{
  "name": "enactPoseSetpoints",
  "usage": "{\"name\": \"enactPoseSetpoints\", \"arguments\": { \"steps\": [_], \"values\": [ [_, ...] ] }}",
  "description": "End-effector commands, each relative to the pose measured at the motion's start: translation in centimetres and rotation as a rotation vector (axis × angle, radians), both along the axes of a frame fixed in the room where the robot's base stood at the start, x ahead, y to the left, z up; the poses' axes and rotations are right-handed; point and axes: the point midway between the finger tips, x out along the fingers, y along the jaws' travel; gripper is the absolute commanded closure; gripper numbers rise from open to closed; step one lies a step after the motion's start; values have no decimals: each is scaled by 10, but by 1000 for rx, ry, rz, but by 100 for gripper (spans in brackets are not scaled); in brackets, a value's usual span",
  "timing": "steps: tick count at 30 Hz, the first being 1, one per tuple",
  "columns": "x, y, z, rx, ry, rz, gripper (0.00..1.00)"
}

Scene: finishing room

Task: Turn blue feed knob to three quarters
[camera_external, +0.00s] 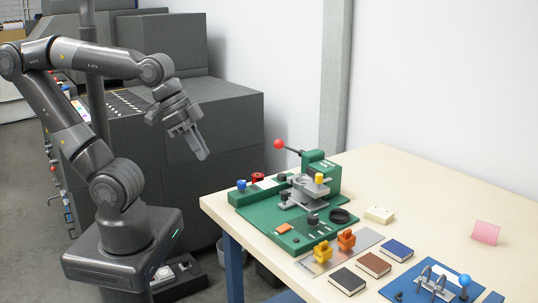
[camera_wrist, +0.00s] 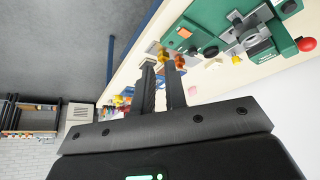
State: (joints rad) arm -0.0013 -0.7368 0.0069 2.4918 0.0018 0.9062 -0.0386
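The blue feed knob (camera_external: 241,185) stands at the left end of the green machine (camera_external: 262,212) on the table. My gripper (camera_external: 203,154) hangs in the air left of the table, above and apart from the knob. In the wrist view my gripper (camera_wrist: 160,68) has its two fingers apart with nothing held between them.
A red knob (camera_external: 258,177) sits close beside the blue one. A red-ball lever (camera_external: 279,144) rises behind. Yellow (camera_external: 322,252) and orange (camera_external: 346,240) pieces, small books (camera_external: 373,264) and a blue board (camera_external: 412,285) lie nearer. Dark cabinets (camera_external: 185,130) stand behind my arm.

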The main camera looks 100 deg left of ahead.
Motion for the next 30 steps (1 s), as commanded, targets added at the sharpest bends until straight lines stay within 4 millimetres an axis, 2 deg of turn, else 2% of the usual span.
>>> {"name": "enactPoseSetpoints", "arguments": {
  "steps": [1, 5, 13, 22, 30],
  "values": [
    [4, 3, 0, -22, 17, 46, 84],
    [17, 19, -3, -123, 87, 269, 73],
    [49, 67, -15, -325, 252, 926, 51],
    [75, 128, -39, -405, 353, 1714, 51],
    [88, 187, -67, -331, 298, 2443, 51]
  ]
}}
